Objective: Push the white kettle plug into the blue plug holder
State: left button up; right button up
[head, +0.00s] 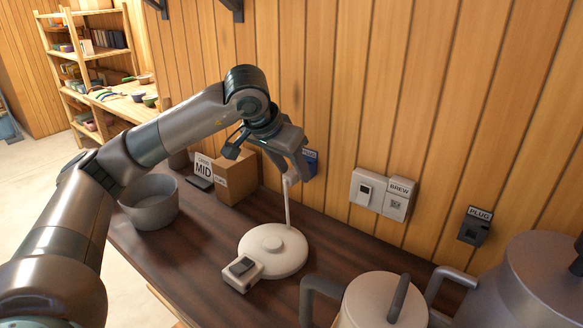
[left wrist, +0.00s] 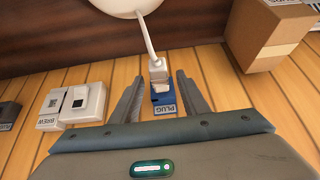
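The white kettle plug (left wrist: 157,66) is at the end of a white cord that runs to the round white base (head: 273,250). In the head view the plug (head: 290,178) shows just below my left gripper (head: 297,168). The blue plug holder (head: 311,160) is on the wooden wall right behind the gripper. In the left wrist view, the holder (left wrist: 163,98) with its PLUG label lies directly behind the plug. My left gripper (left wrist: 159,76) is open, with its fingers apart on either side of plug and holder. I cannot tell whether the plug sits in the holder. My right gripper is out of view.
A cardboard box (head: 237,178) and a grey bowl (head: 150,206) stand left of the base. A white kettle (head: 380,305) and a large grey vessel (head: 540,285) stand at front right. White BREW fittings (head: 397,198) and a dark PLUG fitting (head: 473,230) are on the wall.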

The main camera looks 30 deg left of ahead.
pick_arm(q)
jog(key=shift+r, duration=0.1)
jog(key=p+v, duration=0.2)
jog(key=v, duration=0.5)
dwell(1.1)
dwell(0.6)
